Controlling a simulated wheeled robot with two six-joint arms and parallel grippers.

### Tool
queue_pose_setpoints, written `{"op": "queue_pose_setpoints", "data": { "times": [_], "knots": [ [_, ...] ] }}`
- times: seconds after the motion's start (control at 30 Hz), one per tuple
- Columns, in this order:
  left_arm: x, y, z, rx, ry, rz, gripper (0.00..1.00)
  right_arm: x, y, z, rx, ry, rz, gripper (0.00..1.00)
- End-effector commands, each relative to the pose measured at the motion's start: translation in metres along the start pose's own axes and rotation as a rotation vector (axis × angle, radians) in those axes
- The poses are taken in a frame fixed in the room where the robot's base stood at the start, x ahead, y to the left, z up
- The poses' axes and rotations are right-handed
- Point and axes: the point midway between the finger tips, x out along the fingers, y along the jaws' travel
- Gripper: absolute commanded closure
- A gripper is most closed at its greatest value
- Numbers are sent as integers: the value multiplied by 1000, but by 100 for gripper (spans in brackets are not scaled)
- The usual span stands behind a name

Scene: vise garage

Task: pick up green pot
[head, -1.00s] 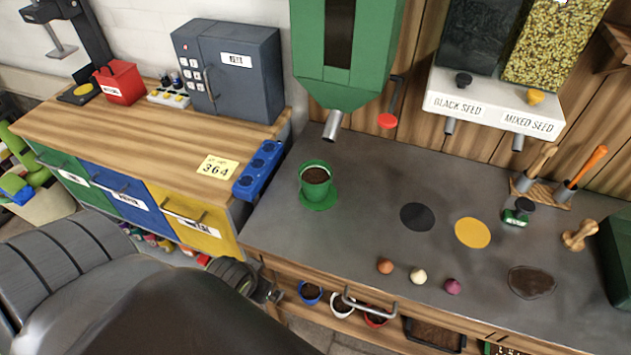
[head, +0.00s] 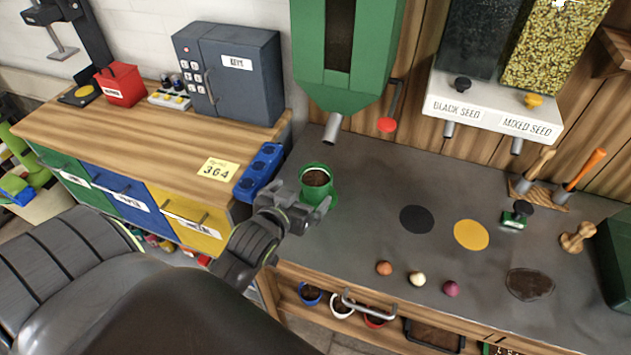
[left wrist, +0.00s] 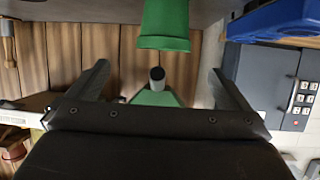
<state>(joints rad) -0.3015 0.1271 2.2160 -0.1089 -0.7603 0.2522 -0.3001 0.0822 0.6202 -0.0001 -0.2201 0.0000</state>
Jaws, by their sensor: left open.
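The green pot (head: 316,176), filled with dark soil, stands upright on the grey counter below the green hopper's spout. My left gripper (head: 308,208) is open at the near side of the pot, with a finger to either side of its lower front; I cannot tell whether they touch it. In the left wrist view the green pot (left wrist: 166,25) shows upside down at the top, centred between the open fingers and beyond their tips. The green disc under the pot is mostly hidden by the gripper. My right gripper is not in view.
The green hopper's spout (head: 333,128) hangs just behind the pot. A blue holder (head: 259,172) stands close to its left. Black (head: 417,219) and yellow (head: 471,234) discs and several small bulbs lie to the right. The counter between pot and discs is clear.

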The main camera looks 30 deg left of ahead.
Motion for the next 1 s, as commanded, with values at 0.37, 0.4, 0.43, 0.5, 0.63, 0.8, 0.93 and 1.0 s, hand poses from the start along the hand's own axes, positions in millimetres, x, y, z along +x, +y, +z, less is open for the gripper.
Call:
{"op": "queue_pose_setpoints", "data": {
  "times": [0.37,0.4,0.43,0.5,0.63,0.8,0.93,1.0],
  "knots": [
    [57,0,-1,1,-1,-1,0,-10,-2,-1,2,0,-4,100],
    [60,0,0,1,-1,0,0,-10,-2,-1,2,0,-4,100],
    [62,-1,0,1,-2,-1,0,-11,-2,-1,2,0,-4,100],
    [64,-1,0,0,-1,-1,0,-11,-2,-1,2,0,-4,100],
    [70,-1,0,0,-2,-1,0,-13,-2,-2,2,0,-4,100],
    [87,-4,-1,2,-2,-1,0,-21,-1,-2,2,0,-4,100],
    [103,-6,0,1,-1,-1,0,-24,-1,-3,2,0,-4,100],
    [109,-6,1,2,-2,-1,0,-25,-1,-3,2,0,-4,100]
  ]
}}
